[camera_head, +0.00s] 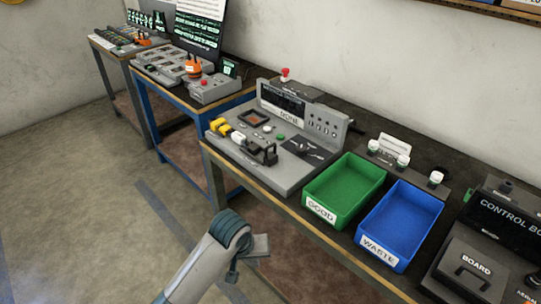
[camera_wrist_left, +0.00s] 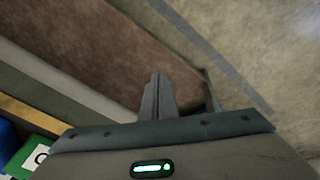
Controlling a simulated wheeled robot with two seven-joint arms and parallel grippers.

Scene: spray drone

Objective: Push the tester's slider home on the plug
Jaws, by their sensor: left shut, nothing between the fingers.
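The grey tester (camera_head: 285,175) stands on the bench at the middle of the head view. Its upright panel has a dark screen with a label that seems to read DONE. Along its front-left edge are a yellow part (camera_head: 220,127), a white part (camera_head: 238,138) and a black bracket-like part (camera_head: 262,150); I cannot tell which is the slider or how it sits on the plug. My left gripper (camera_head: 262,246) is below and in front of the bench edge, well apart from the tester. Its fingers (camera_wrist_left: 157,97) are shut and empty in the left wrist view. My right gripper is not visible.
A green GOOD bin (camera_head: 346,187) and a blue WASTE bin (camera_head: 402,222) stand right of the tester. A control box (camera_head: 500,225) is at the far right. Another blue-framed bench (camera_head: 183,95) stands to the left. The floor before the bench is clear.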

